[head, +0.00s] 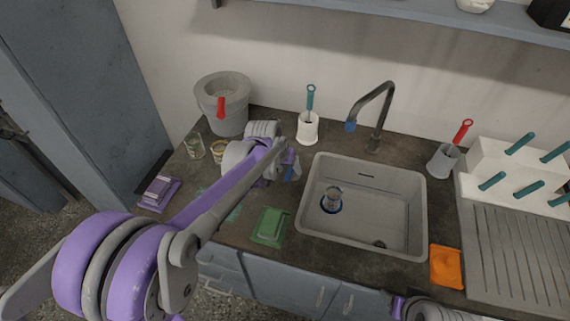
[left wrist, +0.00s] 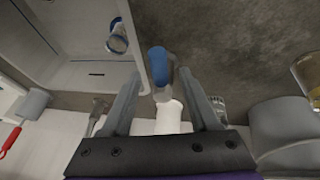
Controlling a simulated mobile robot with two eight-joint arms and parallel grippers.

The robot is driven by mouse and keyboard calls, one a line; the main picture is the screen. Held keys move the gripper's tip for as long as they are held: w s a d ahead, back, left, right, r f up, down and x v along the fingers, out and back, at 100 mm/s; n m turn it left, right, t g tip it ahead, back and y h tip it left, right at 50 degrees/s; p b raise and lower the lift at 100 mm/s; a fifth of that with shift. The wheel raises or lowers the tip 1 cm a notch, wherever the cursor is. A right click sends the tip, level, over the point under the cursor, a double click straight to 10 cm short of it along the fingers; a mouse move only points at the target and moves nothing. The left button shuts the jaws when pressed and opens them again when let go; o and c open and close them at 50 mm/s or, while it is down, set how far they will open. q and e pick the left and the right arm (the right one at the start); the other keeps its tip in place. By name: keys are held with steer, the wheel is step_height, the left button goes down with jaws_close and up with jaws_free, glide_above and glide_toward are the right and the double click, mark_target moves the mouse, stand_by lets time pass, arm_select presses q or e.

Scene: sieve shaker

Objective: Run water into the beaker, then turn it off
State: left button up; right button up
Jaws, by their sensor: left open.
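A clear beaker (head: 333,193) with a blue band at its base stands in the sink (head: 415,222), left of its middle. I see no water running. My left gripper (head: 290,168) is over the counter at the sink's left edge. In the left wrist view its fingers (left wrist: 168,92) are open, and a grey piece with a blue end (left wrist: 158,62) shows between them. I cannot tell whether they touch it. The beaker (left wrist: 117,38) also shows there. My right gripper is out of view.
A white holder (head: 308,129) with a teal-handled brush stands behind my left gripper. A grey bucket (head: 235,112) and glass jars are further left. A green pad (head: 270,227) and an orange cloth (head: 446,266) flank the sink. A drying rack is at right.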

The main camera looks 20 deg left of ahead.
arm_select(q)
steer(key=shift+w+f, duration=0.1)
steer(key=shift+f, duration=0.05)
jaws_close()
steer(key=shift+d, duration=0.1)
stand_by(0.8)
